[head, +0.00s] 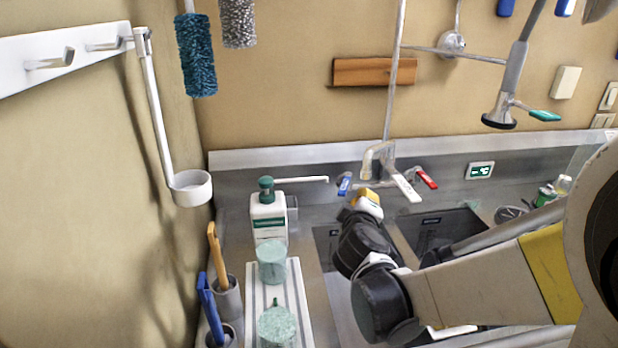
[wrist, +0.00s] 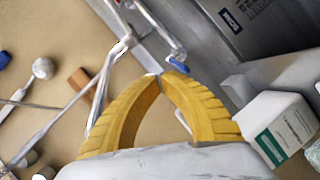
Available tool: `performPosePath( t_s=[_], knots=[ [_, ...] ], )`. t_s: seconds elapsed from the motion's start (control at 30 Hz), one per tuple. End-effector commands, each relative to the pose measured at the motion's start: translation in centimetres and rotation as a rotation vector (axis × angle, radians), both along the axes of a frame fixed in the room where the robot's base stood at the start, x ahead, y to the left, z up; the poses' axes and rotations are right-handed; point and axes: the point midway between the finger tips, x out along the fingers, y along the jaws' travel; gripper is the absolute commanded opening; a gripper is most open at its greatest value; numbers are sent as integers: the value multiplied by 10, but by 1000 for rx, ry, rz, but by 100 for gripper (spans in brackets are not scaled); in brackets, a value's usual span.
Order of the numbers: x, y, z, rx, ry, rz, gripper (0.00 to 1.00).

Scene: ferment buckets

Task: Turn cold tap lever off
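The cold tap lever (head: 344,184), blue, sits at the left of the wall tap (head: 380,158) in the head view. In the wrist view the blue lever (wrist: 178,66) shows just beyond my fingertips, slightly to their right. Whether they touch it I cannot tell. My gripper (wrist: 161,76) has yellow ribbed fingers whose tips meet, with nothing seen between them. In the head view my gripper (head: 368,195) is in front of the tap, low and right of the blue lever. The red lever (head: 427,178) is at the tap's right.
A soap bottle (head: 268,218) stands left of the sink (head: 440,228). A ribbed tray (head: 256,310) with green-tinted cups (head: 272,262) is in front of it. Brush holders (head: 228,298) stand at the left. A spray hose (head: 512,80) hangs at right. A wood block (head: 374,72) is on the wall.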

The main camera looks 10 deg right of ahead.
Motion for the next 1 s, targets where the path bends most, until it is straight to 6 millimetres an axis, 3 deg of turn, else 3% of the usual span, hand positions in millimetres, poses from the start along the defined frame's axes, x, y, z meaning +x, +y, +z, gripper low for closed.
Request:
performPosePath(
  t_s=[0.2,0.43,0.73,1.0],
  knots=[
    [44,40,-25,-275,-85,146,0],
    [60,77,-56,-489,-135,266,0],
    [78,82,-58,-531,-142,287,0],
    [133,76,-64,-530,-142,286,0]
  ],
)
